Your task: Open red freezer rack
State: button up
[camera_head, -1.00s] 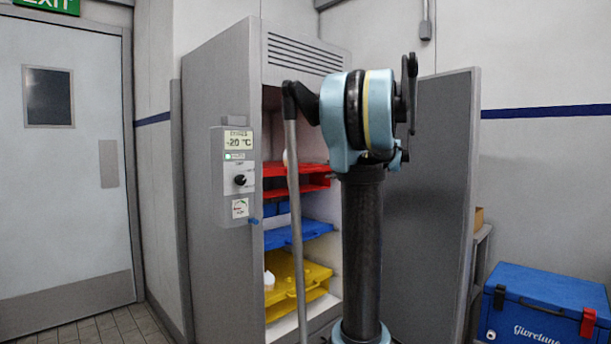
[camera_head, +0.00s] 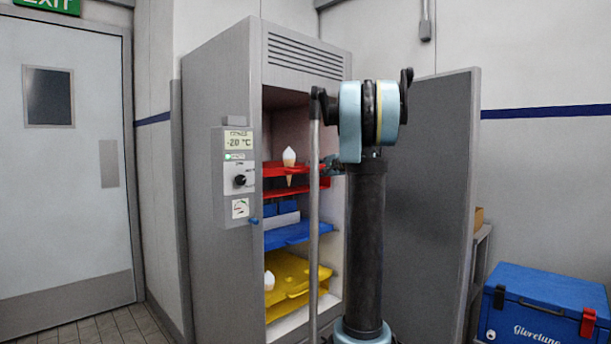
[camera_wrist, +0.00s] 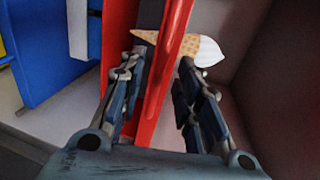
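The red freezer rack (camera_head: 275,170) is on the upper level inside the open grey freezer (camera_head: 215,100). A white-topped ice cream cone (camera_head: 289,157) stands in it. In the wrist view the red rack (camera_wrist: 164,80) runs steeply between my gripper's two fingers (camera_wrist: 158,78), one finger on each side. The fingers are apart, with gaps to the red part, so my gripper is open. The cone (camera_wrist: 205,50) lies across the picture close to the fingertips. In the head view my gripper (camera_head: 332,165) is at the right end of the rack, partly hidden by my arm.
A blue rack (camera_head: 285,234) and a yellow rack (camera_head: 300,278) with another cone (camera_head: 269,281) are below. The freezer door (camera_head: 430,190) stands open to the right of my arm. A blue cool box (camera_head: 540,310) is at the lower right.

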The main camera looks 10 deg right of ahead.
aim_at(307, 170)
jog(key=shift+x, duration=2.3)
grip_shut()
jog(key=shift+a, duration=0.1)
